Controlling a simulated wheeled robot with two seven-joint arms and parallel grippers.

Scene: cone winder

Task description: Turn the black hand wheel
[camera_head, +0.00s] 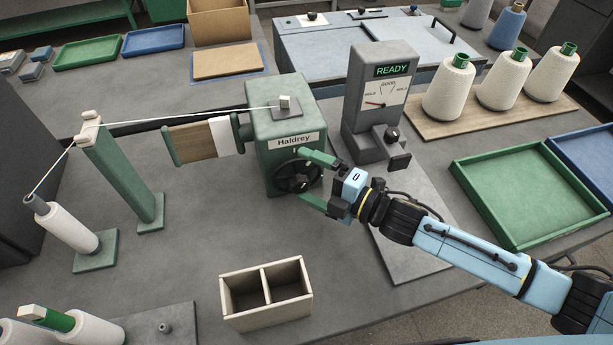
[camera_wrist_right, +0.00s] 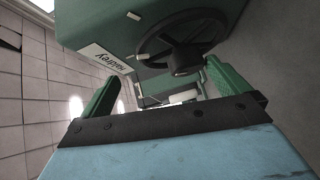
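The black hand wheel (camera_head: 290,184) is on the front of the green winder housing (camera_head: 284,97) labelled "Haldrey". In the right wrist view the black hand wheel (camera_wrist_right: 150,48) shows its dark rim and hub just beyond the fingers. My right gripper (camera_head: 304,175) is at the wheel, its two green fingers spread wide, one near the wheel's top and one near its bottom. In the wrist view my right gripper (camera_wrist_right: 165,78) is open; a small pale piece (camera_wrist_right: 184,97) shows between the fingers. I cannot tell whether a finger touches the wheel. My left gripper is not in view.
A grey meter post (camera_head: 380,115) reading READY stands right of the winder, close to my right arm. A wooden divided box (camera_head: 266,315) stands in front. A green tray (camera_head: 525,190) lies at right. A yarn guide post (camera_head: 125,180) stands left; table between is clear.

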